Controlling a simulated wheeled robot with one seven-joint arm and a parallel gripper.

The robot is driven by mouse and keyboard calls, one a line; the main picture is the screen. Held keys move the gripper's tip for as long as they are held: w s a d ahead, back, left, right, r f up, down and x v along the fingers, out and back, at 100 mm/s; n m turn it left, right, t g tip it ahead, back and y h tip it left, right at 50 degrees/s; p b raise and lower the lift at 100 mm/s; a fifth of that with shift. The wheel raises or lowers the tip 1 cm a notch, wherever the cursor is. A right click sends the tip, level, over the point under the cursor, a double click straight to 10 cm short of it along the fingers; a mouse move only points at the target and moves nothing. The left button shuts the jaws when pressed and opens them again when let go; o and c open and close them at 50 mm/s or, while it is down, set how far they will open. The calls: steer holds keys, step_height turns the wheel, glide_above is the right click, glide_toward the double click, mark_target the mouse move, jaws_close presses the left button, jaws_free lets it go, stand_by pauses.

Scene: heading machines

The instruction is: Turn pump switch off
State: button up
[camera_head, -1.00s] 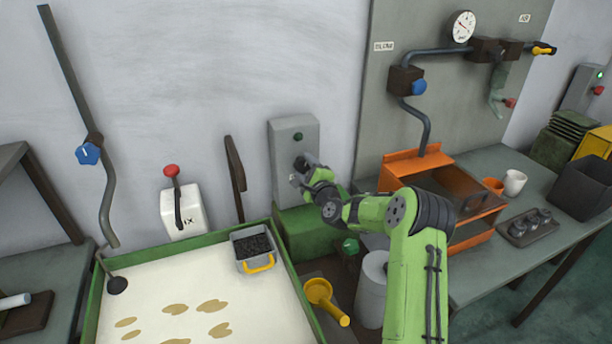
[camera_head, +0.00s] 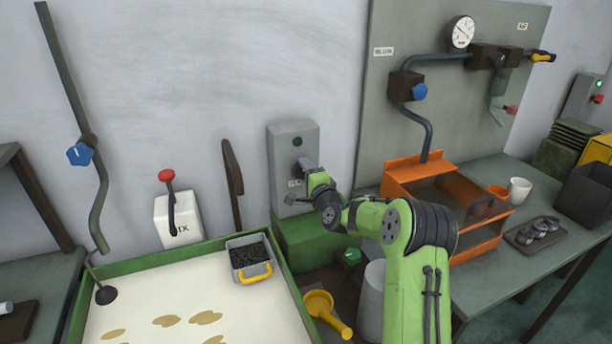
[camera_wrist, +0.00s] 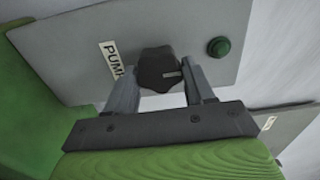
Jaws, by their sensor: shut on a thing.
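The pump switch is a dark rotary knob (camera_wrist: 160,70) on a grey box, beside a label reading "PUMP" in the wrist view. A pale mark on the knob points toward the right finger. My gripper (camera_wrist: 162,88) is shut on the knob, with one finger on each side of it. In the head view my gripper (camera_head: 300,178) reaches the front of the grey switch box (camera_head: 282,150), and the knob is mostly hidden there. A dark green round lamp or button (camera_head: 297,141) sits above it on the box; it also shows in the wrist view (camera_wrist: 218,47).
A green-rimmed tray (camera_head: 180,244) holding a grey bin (camera_head: 252,276) lies at left. A white box with a red-knobbed lever (camera_head: 178,222) stands behind it. An orange-framed box (camera_head: 410,172) stands right of my arm, below a panel with a gauge (camera_head: 461,33) and pipes.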

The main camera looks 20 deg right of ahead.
steer(key=shift+f, duration=0.1)
steer(key=o, duration=1)
steer(key=shift+o, duration=0.2)
steer(key=s+b, duration=0.3)
steer(key=s, duration=1.2)
steer(key=shift+s, duration=0.4)
steer(key=shift+a, duration=0.1)
